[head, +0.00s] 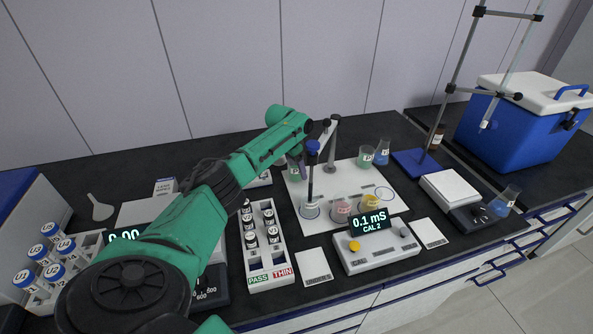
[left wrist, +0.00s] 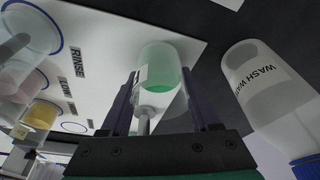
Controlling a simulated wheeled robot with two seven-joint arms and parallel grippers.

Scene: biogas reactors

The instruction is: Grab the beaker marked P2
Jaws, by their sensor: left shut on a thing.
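My left gripper (left wrist: 160,95) is shut on a beaker with green liquid (left wrist: 162,66); one dark finger is on each side of it. A white label shows on its side, but I cannot read it. In the head view my green left arm reaches over the bench, and the green beaker (head: 295,173) shows below its end, partly hidden. Another beaker with green liquid (head: 366,156) stands at the right back of the white mat. A pink beaker (head: 340,209) and a yellow beaker (head: 370,203) stand nearer the front. My right gripper is not in view.
A probe stand (head: 331,145) and a clear beaker (head: 311,209) with a probe are close by on the mat (head: 345,177). A wash bottle (left wrist: 268,85) stands beside the gripper. The meter (head: 376,247) is in front; a vial rack (head: 264,245) is left of it.

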